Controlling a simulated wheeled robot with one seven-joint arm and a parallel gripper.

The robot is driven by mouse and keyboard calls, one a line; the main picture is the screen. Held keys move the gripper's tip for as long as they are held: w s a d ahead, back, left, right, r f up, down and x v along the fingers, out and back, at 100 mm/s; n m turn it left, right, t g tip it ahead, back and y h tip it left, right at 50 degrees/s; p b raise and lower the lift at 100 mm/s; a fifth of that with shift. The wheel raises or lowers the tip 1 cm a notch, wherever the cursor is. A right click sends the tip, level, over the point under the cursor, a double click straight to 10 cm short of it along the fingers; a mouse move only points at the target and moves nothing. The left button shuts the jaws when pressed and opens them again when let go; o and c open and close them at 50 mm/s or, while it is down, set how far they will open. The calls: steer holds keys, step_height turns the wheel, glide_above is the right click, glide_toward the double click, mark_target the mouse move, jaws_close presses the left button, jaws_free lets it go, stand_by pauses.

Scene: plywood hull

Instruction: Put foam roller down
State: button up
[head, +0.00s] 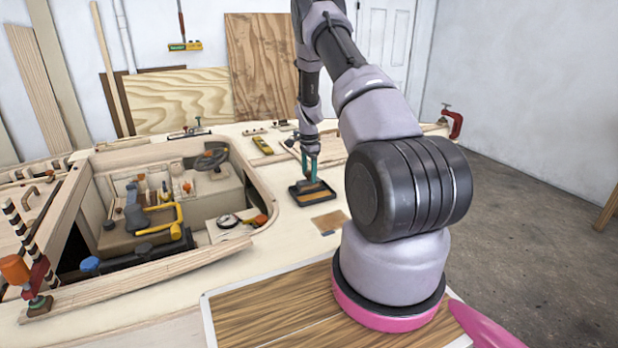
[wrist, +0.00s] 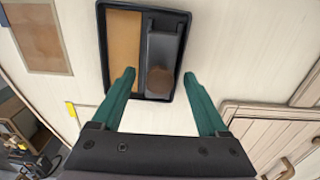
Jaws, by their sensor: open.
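A black tray (head: 312,203) lies on the pale deck below my gripper (head: 309,176). In the wrist view the tray (wrist: 103,52) holds a flat tan area on the left and a grey strip on the right. A short brown rounded piece, which looks like the foam roller (wrist: 160,81), is at the near end of the grey strip. My gripper (wrist: 159,75) is open, with one teal finger on each side of the roller in the picture and gaps between. I cannot tell whether the roller touches the tray floor.
A sunken cockpit (head: 150,205) with a steering wheel, tools and a gauge is left of the tray. A brown square patch (head: 330,221) lies nearer on the deck. A yellow level (head: 262,145) lies behind. A red clamp (head: 452,122) stands at the far right edge.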

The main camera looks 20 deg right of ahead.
step_height(320, 180, up, 10)
step_height(320, 180, up, 17)
steer(key=n+t, duration=0.2)
steer(key=n, duration=0.1)
glide_above(309, 172)
steer(key=s+a, duration=0.5)
steer(key=a, duration=0.1)
steer(key=s+a+r+n+t+y, duration=0.1)
steer(key=s+a+r+n, duration=0.1)
steer(key=s+r, duration=0.25)
steer(key=s+a+r+n+t, duration=0.1)
steer(key=s+a+r, duration=0.25)
steer(key=r, duration=0.25)
steer(key=s+a+r+n+t, duration=0.1)
steer(key=s+a+r+n, duration=0.2)
steer(key=s, duration=0.9)
steer(key=s+a+r+n+t+y, duration=0.1)
steer(key=s+a+r+n, duration=0.3)
steer(key=s, duration=0.8)
steer(key=shift+t, duration=0.6)
steer(key=shift+c, duration=0.3)
